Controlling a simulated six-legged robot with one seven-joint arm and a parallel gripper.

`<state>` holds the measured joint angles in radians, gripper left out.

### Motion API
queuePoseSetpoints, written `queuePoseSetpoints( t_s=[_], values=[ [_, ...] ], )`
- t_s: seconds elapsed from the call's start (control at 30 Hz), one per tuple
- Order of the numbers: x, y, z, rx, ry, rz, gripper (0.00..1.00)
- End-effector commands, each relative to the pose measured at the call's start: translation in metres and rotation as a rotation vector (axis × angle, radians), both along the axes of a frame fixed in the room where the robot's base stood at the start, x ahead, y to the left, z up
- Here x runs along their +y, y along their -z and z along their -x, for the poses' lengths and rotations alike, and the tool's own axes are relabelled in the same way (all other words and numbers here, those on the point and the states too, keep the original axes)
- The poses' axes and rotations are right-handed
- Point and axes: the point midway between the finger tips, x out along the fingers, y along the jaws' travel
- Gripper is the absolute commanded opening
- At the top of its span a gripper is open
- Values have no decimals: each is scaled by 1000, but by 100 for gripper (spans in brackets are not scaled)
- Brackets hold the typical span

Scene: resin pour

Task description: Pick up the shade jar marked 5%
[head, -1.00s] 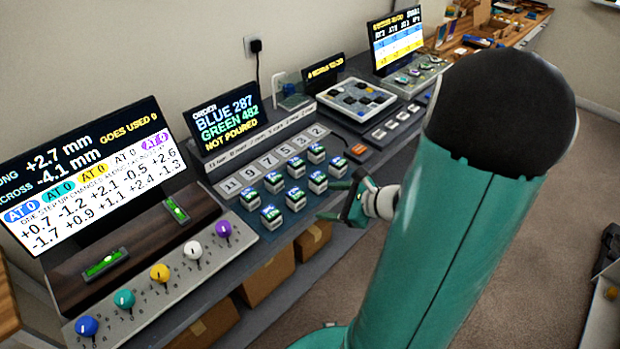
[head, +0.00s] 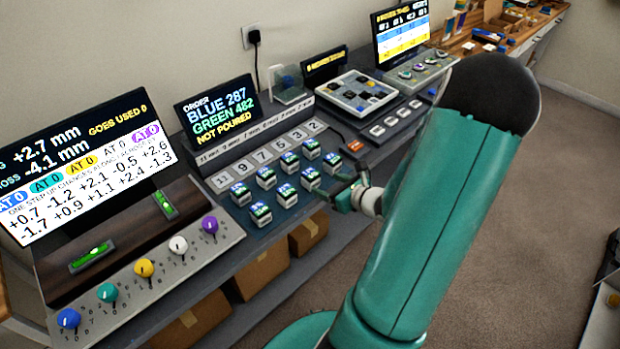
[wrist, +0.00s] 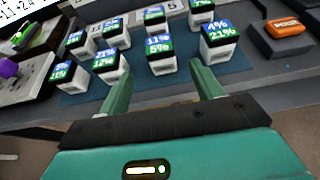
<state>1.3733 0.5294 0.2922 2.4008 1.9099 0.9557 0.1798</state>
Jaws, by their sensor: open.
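Several small white jars with dark lids and blue and green percent labels stand in two rows on a blue mat (wrist: 75,99). In the wrist view, a front-row jar (wrist: 161,66) reads about 11% in blue over 5% in green. It appears to be the third front jar from the left (head: 310,183) in the head view, where its label is too small to read. My gripper (wrist: 160,82) is open and empty, its fingers pointing toward that jar, which shows between them and beyond the tips. In the head view, my gripper (head: 345,187) is at the bench's front edge.
Neighbouring jars (wrist: 110,68) and (wrist: 218,47) stand close on both sides. An orange-topped block (wrist: 285,30) is at the right. Number tiles (head: 266,158) lie behind the jars. A panel with coloured knobs (head: 144,267) is at the left. Boxes sit under the bench.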

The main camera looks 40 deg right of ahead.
Motion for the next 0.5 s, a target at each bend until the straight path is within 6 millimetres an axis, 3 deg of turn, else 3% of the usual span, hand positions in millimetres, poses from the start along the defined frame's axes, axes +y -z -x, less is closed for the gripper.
queuePoseSetpoints(
  t_s=[0.1, 0.33, 0.5],
  values=[
    [0, 8, -19, 0, -2, -2, 65],
    [0, 15, -37, 0, -4, -2, 65],
    [-2, 24, -62, -2, -5, -2, 65]
  ],
)
